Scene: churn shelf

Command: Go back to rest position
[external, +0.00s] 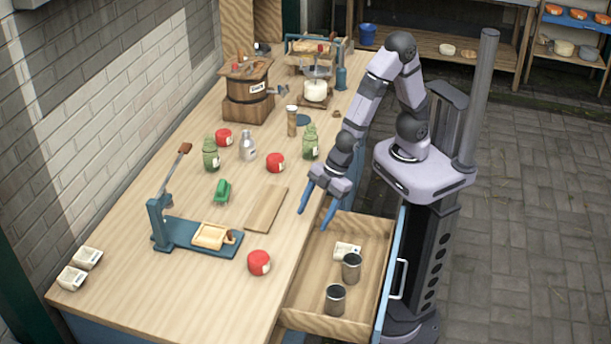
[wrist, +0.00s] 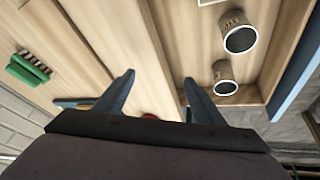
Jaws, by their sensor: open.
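My gripper (external: 319,207) has blue fingers spread apart with nothing between them. In the external view it hangs above the right edge of the wooden counter (external: 215,295), beside the open drawer (external: 310,322). In the wrist view both fingers of my gripper (wrist: 157,92) show apart, over the seam between counter and drawer. The drawer holds two metal cups, one farther back (external: 351,267) and one nearer the front (external: 335,299), and a white labelled packet (external: 346,250). The cups also show in the wrist view (wrist: 239,33).
On the counter stand a blue lever press (external: 160,222), a green brush (external: 222,191), a wooden board (external: 266,209), red round pieces (external: 259,262), green bottles (external: 211,155) and a wooden churn (external: 247,90). The drawer sticks out to the right. Paved floor (external: 540,200) lies open at right.

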